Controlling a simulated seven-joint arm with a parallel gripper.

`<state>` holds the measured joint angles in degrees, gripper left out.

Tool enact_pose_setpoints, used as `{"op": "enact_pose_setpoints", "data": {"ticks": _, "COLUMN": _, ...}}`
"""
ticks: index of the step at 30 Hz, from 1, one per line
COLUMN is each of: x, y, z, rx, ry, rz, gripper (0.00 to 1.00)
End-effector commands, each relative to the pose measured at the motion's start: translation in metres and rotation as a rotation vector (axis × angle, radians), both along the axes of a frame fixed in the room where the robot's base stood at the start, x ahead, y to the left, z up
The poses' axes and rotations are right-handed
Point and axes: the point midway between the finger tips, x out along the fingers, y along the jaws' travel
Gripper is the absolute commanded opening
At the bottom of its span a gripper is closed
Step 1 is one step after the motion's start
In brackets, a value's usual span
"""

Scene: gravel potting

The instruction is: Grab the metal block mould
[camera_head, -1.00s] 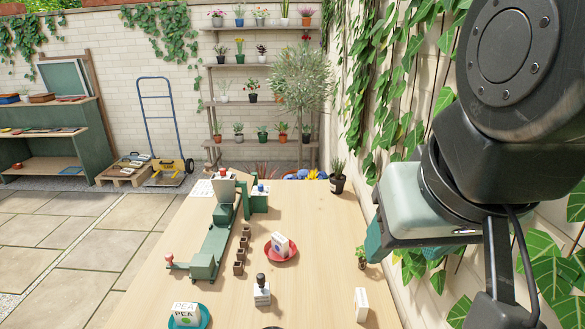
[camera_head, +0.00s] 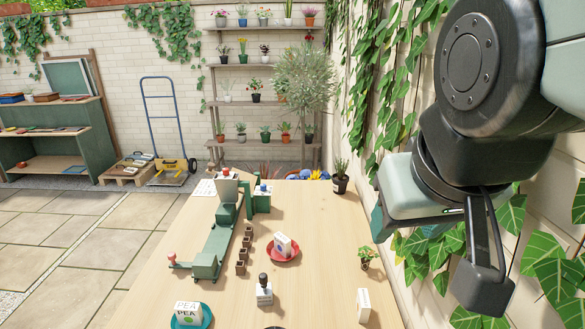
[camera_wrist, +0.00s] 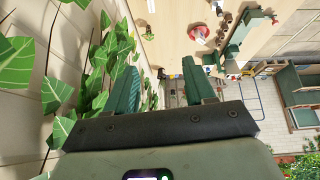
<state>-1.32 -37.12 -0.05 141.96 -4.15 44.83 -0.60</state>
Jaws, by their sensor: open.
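The metal block mould (camera_head: 264,291) appears to be the small pale block with a dark knobbed handle on top.
On the table (camera_head: 320,230), a red saucer (camera_head: 283,258) with a box stands behind the mould. A green machine (camera_head: 215,245) and several small brown pots (camera_head: 242,254) are at left. A teal saucer (camera_head: 207,316) is front left, a white box (camera_head: 363,305) right, a small plant (camera_head: 367,257) near the wall.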

Motion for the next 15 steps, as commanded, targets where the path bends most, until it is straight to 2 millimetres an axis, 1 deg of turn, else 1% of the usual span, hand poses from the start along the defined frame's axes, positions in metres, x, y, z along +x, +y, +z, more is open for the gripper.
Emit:
{"op": "enact_pose_setpoints", "data": {"ticks": 1, "x": 0.02, "y": -0.005, "z": -0.006, "rx": -0.033, "ry": -0.006, "rz": 0.011, "gripper": 0.54}}
{"op": "enact_pose_setpoints", "data": {"ticks": 2, "x": 0.034, "y": -0.008, "z": -0.008, "rx": -0.055, "ry": -0.018, "rz": 0.023, "gripper": 0.54}}
{"op": "enact_pose_setpoints", "data": {"ticks": 3, "x": 0.054, "y": -0.012, "z": -0.013, "rx": -0.086, "ry": -0.038, "rz": 0.043, "gripper": 0.54}}
{"op": "enact_pose_setpoints", "data": {"ticks": 5, "x": 0.084, "y": -0.017, "z": -0.022, "rx": -0.132, "ry": -0.068, "rz": 0.081, "gripper": 0.54}}
{"op": "enact_pose_setpoints", "data": {"ticks": 6, "x": 0.104, "y": -0.019, "z": -0.029, "rx": -0.159, "ry": -0.088, "rz": 0.113, "gripper": 0.54}}
{"op": "enact_pose_setpoints", "data": {"ticks": 8, "x": 0.132, "y": -0.02, "z": -0.041, "rx": -0.193, "ry": -0.119, "rz": 0.167, "gripper": 0.54}}
{"op": "enact_pose_setpoints", "data": {"ticks": 9, "x": 0.149, "y": -0.02, "z": -0.051, "rx": -0.211, "ry": -0.137, "rz": 0.204, "gripper": 0.54}}
{"op": "enact_pose_setpoints", "data": {"ticks": 11, "x": 0.175, "y": -0.018, "z": -0.068, "rx": -0.229, "ry": -0.167, "rz": 0.266, "gripper": 0.54}}
{"op": "enact_pose_setpoints", "data": {"ticks": 12, "x": 0.19, "y": -0.015, "z": -0.081, "rx": -0.236, "ry": -0.185, "rz": 0.311, "gripper": 0.54}}
{"op": "enact_pose_setpoints", "data": {"ticks": 14, "x": 0.211, "y": -0.01, "z": -0.101, "rx": -0.239, "ry": -0.215, "rz": 0.379, "gripper": 0.54}}
{"op": "enact_pose_setpoints", "data": {"ticks": 15, "x": 0.223, "y": -0.005, "z": -0.116, "rx": -0.234, "ry": -0.235, "rz": 0.426, "gripper": 0.54}}
